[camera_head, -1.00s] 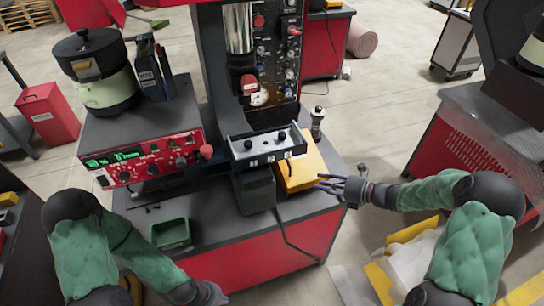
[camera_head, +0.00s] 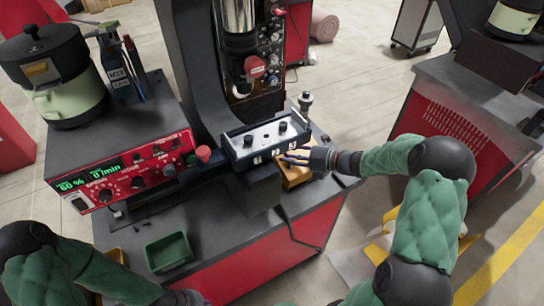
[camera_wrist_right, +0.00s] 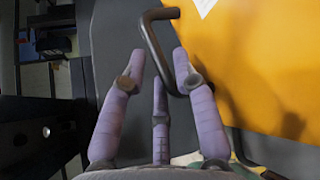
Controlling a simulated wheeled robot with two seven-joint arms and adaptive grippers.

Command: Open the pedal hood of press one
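A green tray (camera_head: 168,252) lies on the table front. A red-fronted feeder unit (camera_head: 130,170) with a bowl stands at left.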

